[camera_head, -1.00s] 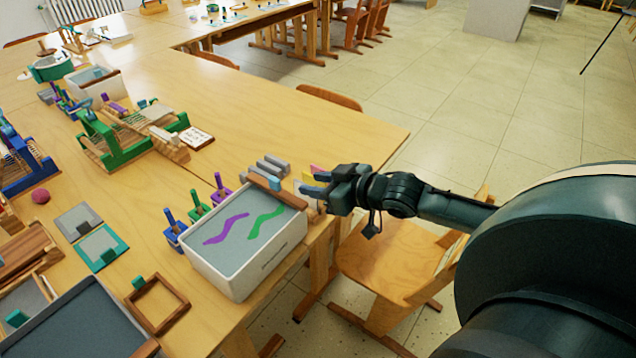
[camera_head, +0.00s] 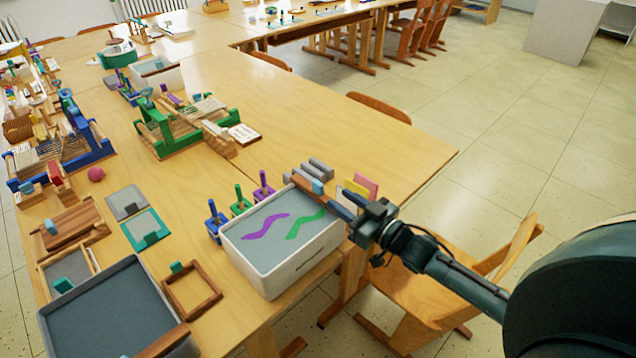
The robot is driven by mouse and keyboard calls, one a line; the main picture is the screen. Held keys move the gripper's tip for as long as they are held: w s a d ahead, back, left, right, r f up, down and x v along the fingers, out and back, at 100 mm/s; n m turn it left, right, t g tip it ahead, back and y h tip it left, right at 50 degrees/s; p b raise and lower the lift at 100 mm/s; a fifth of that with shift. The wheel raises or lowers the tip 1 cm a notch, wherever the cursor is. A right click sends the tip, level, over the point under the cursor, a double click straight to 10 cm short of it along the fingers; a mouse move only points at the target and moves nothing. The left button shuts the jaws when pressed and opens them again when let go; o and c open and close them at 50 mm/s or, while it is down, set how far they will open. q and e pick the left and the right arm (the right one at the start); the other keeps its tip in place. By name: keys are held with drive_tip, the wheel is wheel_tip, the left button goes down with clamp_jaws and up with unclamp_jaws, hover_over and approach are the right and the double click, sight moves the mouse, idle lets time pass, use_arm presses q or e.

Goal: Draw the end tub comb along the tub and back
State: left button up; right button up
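The white end tub (camera_head: 289,272) holds a grey surface with a purple and a green wavy streak and stands near the table's right edge. Its comb, a brown bar (camera_head: 303,184) with a light blue block (camera_head: 318,187), lies across the tub's far end. My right gripper (camera_head: 340,201) is at the right end of this bar, coming from the right. Its two dark fingers look apart, with nothing seen held between them. The gripper partly hides the bar's right end, and I cannot tell whether they touch. My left gripper is not in view.
Blue, green and purple pots with tools (camera_head: 240,207) stand left of the tub. Grey bars (camera_head: 310,168) and coloured cards (camera_head: 364,187) lie behind it. A dark-lined tray (camera_head: 85,325) and wooden frame (camera_head: 192,290) are at front left. A chair (camera_head: 425,290) stands at right.

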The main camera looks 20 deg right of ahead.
sight(322, 187)
drive_tip(key=x, duration=0.8)
drive_tip(key=shift+w+a, duration=0.15)
drive_tip(key=shift+w, duration=0.2)
drive_tip(key=shift+c, duration=0.3)
clamp_jaws()
